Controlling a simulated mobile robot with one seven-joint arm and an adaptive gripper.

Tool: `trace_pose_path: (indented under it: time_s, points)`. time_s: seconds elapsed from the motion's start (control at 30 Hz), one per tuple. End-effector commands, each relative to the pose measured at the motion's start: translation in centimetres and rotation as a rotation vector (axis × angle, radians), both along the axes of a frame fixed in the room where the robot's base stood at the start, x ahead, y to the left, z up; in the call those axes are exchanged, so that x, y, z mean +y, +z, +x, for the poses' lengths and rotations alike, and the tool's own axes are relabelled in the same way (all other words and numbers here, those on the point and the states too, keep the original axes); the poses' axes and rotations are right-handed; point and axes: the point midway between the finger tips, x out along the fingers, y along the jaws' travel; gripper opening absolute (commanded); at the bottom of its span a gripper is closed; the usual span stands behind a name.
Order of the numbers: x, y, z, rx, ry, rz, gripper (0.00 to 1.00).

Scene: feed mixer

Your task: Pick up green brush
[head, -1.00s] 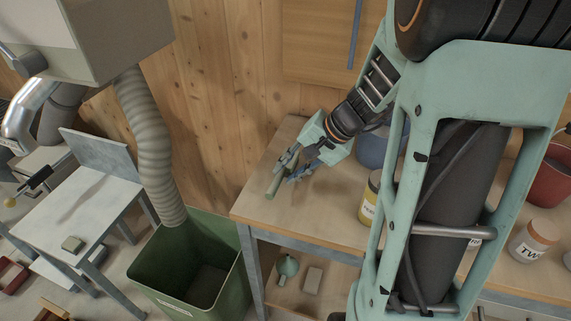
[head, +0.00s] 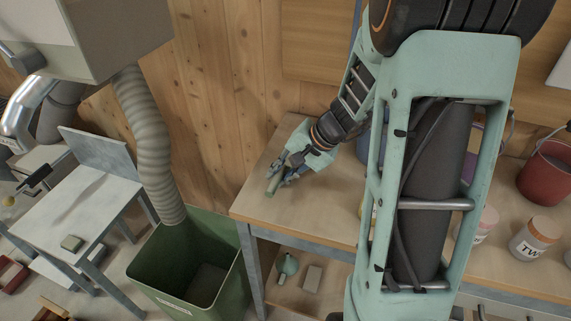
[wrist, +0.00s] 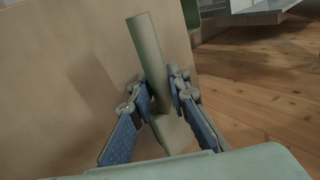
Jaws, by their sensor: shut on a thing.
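The green brush (head: 273,185) is at the left end of the wooden workbench (head: 310,212), close to its left edge. My gripper (head: 284,172) is shut on it, with the handle sticking out past the fingers. In the wrist view, the brush's round green handle (wrist: 148,48) points up and away, and a paler block-like part (wrist: 174,134) lies between the blue-padded fingers (wrist: 160,96). I cannot tell whether the brush touches the bench top or is slightly above it.
A green bin (head: 150,272) stands on the floor left of the bench, below a ribbed hose (head: 152,145). A grey table (head: 75,205) is farther left. A red bucket (head: 547,178) and a labelled jar (head: 532,243) stand at the right, beyond my arm.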

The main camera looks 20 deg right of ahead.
Motion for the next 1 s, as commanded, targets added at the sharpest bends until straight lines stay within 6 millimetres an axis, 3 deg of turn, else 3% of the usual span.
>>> trace_pose_path:
  time_s: [0.27,0.47,0.77,1.0]
  points:
    - [0.0,0.7,0.1,-0.003,0.001,-0.001,0.0]
    - [-0.1,3.3,0.1,-0.007,0.001,-0.002,0.0]
    - [-3.9,9.4,-3.2,-0.007,-0.004,-0.002,0.0]
    - [-7.8,11.5,-6.8,-0.003,-0.004,-0.001,0.0]
